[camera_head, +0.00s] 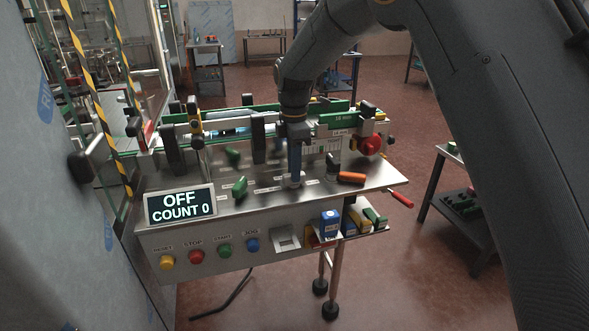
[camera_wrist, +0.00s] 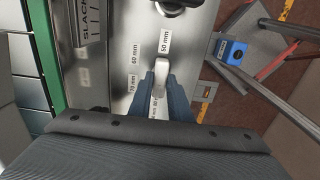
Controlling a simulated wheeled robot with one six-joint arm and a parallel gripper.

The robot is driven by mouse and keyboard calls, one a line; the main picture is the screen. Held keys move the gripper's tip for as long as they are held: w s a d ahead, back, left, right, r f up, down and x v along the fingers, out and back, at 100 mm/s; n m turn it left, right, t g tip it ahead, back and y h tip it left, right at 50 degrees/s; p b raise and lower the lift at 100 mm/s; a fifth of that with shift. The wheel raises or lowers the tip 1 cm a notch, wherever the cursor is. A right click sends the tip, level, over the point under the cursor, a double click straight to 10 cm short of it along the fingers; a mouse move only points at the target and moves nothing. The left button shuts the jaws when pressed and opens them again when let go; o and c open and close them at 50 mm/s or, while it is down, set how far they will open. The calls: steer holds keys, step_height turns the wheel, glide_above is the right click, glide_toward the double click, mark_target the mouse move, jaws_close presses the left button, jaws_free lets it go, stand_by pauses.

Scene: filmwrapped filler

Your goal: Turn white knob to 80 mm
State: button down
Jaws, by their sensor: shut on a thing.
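The white knob (camera_wrist: 162,70) sits on the steel panel in the wrist view, its narrow visible end toward the "50 mm" label (camera_wrist: 166,41). Labels "60 mm" (camera_wrist: 135,53) and "70 mm" (camera_wrist: 132,82) lie to its left. Another label near the fingers is partly hidden and too small to read surely. My gripper (camera_wrist: 163,92) has its blue fingers on both sides of the knob and is shut on it. In the head view, my gripper (camera_head: 295,172) points straight down at the panel; the knob is mostly hidden there.
A display (camera_head: 180,205) reads "OFF, COUNT 0". A green knob (camera_head: 240,187) and an orange handle (camera_head: 351,178) stand near my gripper. A black knob (camera_wrist: 172,5) is close by in the wrist view. Colored push buttons (camera_head: 224,251) line the front. Guide rails run behind.

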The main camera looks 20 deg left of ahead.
steer(key=shift+w+a+r, duration=0.1)
steer(key=shift+r, duration=0.05)
steer(key=c, duration=1.6)
jaws_free()
steer(key=shift+c, duration=0.2)
steer(key=shift+r+b, duration=0.95)
steer(key=shift+r, duration=2.9)
